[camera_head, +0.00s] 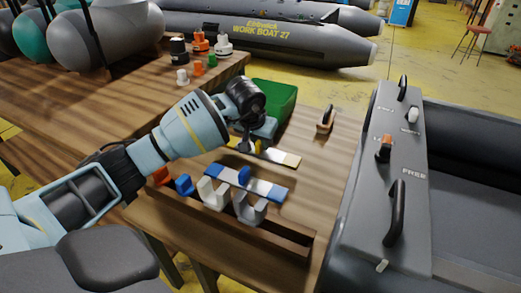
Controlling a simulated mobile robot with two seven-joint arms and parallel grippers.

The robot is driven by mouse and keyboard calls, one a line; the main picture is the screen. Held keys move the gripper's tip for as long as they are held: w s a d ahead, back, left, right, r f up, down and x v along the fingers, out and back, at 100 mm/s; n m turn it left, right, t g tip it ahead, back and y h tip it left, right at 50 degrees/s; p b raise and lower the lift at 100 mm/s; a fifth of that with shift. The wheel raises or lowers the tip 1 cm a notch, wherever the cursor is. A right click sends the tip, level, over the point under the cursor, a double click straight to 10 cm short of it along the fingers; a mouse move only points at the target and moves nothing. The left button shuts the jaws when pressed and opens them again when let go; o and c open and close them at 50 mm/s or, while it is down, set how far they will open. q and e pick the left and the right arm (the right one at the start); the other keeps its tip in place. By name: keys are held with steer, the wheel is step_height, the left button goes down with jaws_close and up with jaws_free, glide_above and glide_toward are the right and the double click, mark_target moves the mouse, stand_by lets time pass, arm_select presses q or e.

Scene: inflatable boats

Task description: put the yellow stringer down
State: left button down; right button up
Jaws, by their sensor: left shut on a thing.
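The yellow stringer (286,158) is a flat strip with yellow, white and tan parts. It lies or hovers close above the wooden bench (330,160); I cannot tell whether it touches. My left gripper (247,146) is shut on it near its middle, pointing down, and hides part of it. My right gripper is not in view.
A green bin (278,98) stands behind the gripper. A small wooden piece with an orange part (325,122) lies to the right. A grey panel with black handles (410,170) borders the bench at the right. Orange, white and black fittings (200,44) stand at the back left.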

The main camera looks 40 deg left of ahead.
mark_target(260, 150)
arm_select(q)
step_height(260, 150, down, 3)
steer(key=shift+r, duration=0.15)
steer(key=shift+b, duration=0.3)
steer(key=shift+f, duration=0.25)
steer(key=c, duration=1.4)
jaws_free()
steer(key=shift+o, duration=0.2)
steer(key=shift+r, duration=0.15)
